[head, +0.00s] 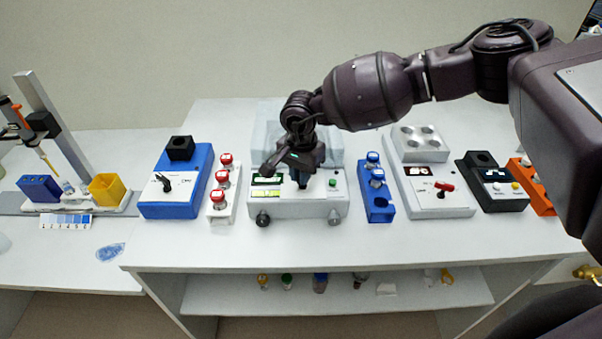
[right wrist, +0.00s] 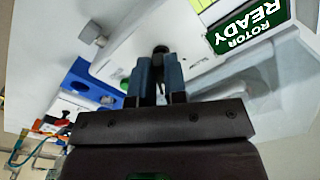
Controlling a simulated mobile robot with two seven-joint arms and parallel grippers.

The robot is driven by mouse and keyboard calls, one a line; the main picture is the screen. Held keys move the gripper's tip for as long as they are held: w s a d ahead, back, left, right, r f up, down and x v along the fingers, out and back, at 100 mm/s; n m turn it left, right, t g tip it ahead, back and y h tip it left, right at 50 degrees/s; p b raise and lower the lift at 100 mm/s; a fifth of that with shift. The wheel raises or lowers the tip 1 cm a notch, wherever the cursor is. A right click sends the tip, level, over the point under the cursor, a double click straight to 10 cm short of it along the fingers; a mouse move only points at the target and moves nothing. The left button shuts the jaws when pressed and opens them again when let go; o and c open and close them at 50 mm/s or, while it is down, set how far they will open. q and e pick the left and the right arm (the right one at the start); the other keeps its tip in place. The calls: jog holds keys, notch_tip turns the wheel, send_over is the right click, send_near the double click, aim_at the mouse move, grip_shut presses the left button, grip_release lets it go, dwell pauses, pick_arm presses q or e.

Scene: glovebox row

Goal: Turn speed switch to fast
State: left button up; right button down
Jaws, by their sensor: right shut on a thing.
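The white instrument (head: 290,207) in the middle of the bench has green displays and a green button on its top panel. My right gripper (head: 302,183) points down at this panel, between the displays and the green button. In the right wrist view its two blue-grey fingers (right wrist: 157,72) are shut on a small dark switch (right wrist: 160,49). The fingers hide most of the switch, so its setting cannot be told. A green display (right wrist: 250,27) in that view reads "ROTOR READY". My left gripper is not in view.
A blue instrument (head: 160,208) with a black lever and a rack of red-capped tubes (head: 222,210) stand to the left. A blue tube rack (head: 378,212) stands close on the right, then a white instrument with a red lever (head: 430,205). The bench front is clear.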

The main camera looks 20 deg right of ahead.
jog(key=c, duration=1.2)
grip_release()
jog(key=shift+o, duration=0.2)
jog(key=shift+r, duration=0.15)
notch_tip(320, 180, up, 11)
jog(key=shift+f+b, duration=0.2)
jog(key=shift+b, duration=0.25)
